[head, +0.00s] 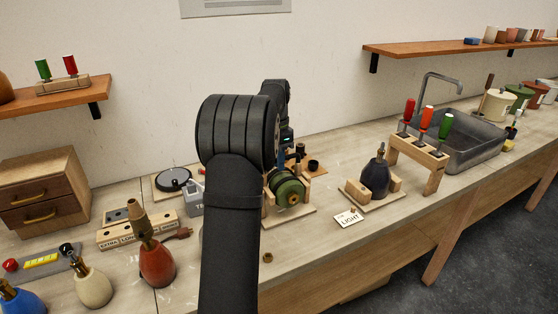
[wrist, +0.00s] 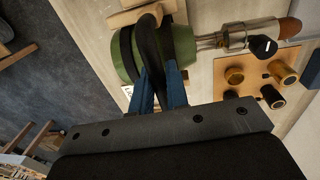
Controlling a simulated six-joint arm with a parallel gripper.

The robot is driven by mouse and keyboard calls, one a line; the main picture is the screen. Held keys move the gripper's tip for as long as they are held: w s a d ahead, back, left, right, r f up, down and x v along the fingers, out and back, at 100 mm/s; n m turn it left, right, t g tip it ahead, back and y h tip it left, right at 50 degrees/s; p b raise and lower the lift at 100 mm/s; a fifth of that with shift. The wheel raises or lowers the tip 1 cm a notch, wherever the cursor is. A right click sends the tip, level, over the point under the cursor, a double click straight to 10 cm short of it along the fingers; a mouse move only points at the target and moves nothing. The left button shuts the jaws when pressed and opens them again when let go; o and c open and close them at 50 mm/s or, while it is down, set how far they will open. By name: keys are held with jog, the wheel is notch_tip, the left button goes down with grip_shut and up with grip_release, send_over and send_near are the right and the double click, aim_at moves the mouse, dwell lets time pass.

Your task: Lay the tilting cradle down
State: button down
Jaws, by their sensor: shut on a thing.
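A green rounded body (head: 288,190) with a dark band sits in a wooden frame that looks like the tilting cradle (head: 304,164), just right of my arm in the head view. In the wrist view the green body (wrist: 182,45) lies on its side, and a metal neck (wrist: 250,35) with a black knob runs from it to the right. My gripper (wrist: 160,85) has its blue fingers closed at the black band (wrist: 149,45), against the green body. The exact contact is partly hidden. In the head view my own arm covers the gripper.
A dark lamp body (head: 376,178) stands between wooden blocks to the right, by a LIGHT card (head: 349,218). A screwdriver rack (head: 420,160) and a sink (head: 465,145) are beyond. Red (head: 157,263) and cream (head: 93,287) lamp bodies stand at left. The front edge is mostly clear.

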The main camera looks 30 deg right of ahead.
jog(key=c, duration=1.5)
grip_release()
jog(key=shift+w+a, duration=0.1)
jog(key=shift+w, duration=0.05)
notch_tip(320, 180, up, 17)
jog(key=w, duration=0.1)
jog(key=shift+w+r, duration=0.15)
jog(key=shift+w, duration=0.1)
jog(key=f, duration=0.5)
jog(key=s+f, duration=0.1)
jog(key=f, duration=1.1)
jog(key=shift+s+f, duration=0.15)
jog(key=shift+s, duration=0.2)
